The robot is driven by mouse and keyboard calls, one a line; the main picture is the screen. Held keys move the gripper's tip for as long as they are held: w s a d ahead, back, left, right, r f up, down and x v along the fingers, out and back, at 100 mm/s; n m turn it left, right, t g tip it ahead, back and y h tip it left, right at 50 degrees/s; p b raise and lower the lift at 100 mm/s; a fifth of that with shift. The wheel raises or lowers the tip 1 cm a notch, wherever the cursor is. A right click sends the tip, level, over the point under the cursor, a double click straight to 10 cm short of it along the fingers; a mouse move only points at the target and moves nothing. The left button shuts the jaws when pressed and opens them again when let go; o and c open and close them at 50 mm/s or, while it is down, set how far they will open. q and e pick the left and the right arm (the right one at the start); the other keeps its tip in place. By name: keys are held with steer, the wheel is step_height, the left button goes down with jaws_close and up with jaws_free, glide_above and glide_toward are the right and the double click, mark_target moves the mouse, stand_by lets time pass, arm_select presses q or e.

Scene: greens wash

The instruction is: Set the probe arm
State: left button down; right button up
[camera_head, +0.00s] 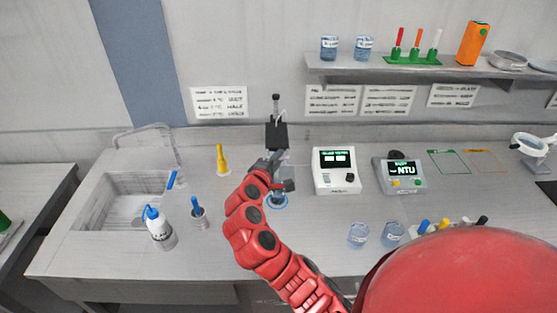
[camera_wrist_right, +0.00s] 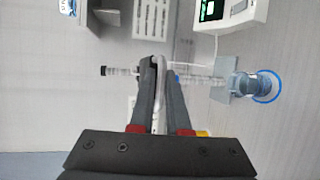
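The probe stand's upright rod (camera_head: 276,103) rises at the back of the bench with a dark cap. My right gripper (camera_wrist_right: 157,62) is at the rod, its dark palm covering the rod's middle in the head view. In the wrist view the pale rod (camera_wrist_right: 122,71) lies sideways and passes by the fingertips. A curved white piece, perhaps a cable, shows between the close-set fingers; whether they grip it or the probe arm is unclear. A clear vessel (camera_wrist_right: 243,85) stands at the rod's lower end, inside a blue ring (camera_wrist_right: 268,86). My left gripper is not visible.
A white meter (camera_head: 336,171) and a grey NTU meter (camera_head: 400,177) stand right of the probe stand. Two beakers (camera_head: 358,235) (camera_head: 392,235) are in front. A yellow-tipped item (camera_head: 221,160), wash bottle (camera_head: 158,226) and sink (camera_head: 120,206) are left. A shelf (camera_head: 420,72) is above.

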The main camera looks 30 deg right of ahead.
steer(key=o, duration=0.4)
steer(key=shift+w+r, duration=0.1)
steer(key=shift+r, duration=0.2)
steer(key=shift+a+f, duration=0.1)
steer(key=b+v, duration=0.2)
steer(key=v, duration=1.5)
steer(key=shift+s+a, duration=0.1)
steer(key=shift+s, duration=0.1)
steer(key=shift+w, duration=0.1)
